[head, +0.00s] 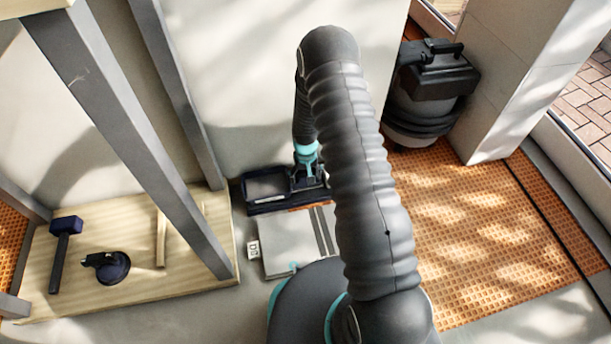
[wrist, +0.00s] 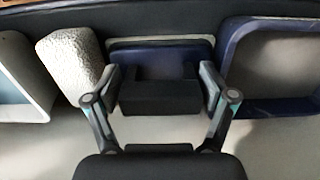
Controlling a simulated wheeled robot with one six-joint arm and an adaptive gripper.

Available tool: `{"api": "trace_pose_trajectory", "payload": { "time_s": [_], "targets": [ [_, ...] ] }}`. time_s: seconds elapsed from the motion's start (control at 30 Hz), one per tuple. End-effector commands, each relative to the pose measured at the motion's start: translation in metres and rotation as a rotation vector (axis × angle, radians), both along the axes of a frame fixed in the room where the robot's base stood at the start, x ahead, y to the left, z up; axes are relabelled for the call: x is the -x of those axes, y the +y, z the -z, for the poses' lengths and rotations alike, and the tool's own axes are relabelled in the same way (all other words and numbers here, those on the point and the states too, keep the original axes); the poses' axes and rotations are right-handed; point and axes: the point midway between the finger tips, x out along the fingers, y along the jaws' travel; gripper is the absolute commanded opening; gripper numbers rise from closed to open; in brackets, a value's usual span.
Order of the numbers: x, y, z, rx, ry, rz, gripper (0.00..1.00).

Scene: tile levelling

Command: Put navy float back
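The navy float (wrist: 199,48) is in the wrist view, a navy plate with a pale edge behind a black handle block (wrist: 158,97). My gripper (wrist: 160,78) has one finger at each end of this block, and both fingertips look flush against it. In the head view my gripper (head: 309,178) is low near the wall, just right of a navy tray (head: 250,208). My arm and gripper mostly hide the float there. I cannot tell whether the float rests on something or hangs just above it.
In the wrist view, a navy tray (wrist: 232,60) lies right, a white textured piece (wrist: 72,55) and another tray (wrist: 40,100) left. In the head view, a wooden board (head: 195,270) holds a mallet (head: 63,245) and suction cup (head: 108,267). A black vacuum (head: 430,85) stands right.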

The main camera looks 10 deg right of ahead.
Motion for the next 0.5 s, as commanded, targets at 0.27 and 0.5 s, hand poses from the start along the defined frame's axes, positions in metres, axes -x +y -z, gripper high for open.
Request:
{"api": "trace_pose_trajectory", "payload": {
  "time_s": [0.27, 0.5],
  "targets": [
    [0.0, -0.001, -0.004, 0.0, 0.0, 0.002, 0.83],
    [-0.001, -0.001, -0.039, 0.0, -0.003, 0.002, 0.83]
  ]
}}
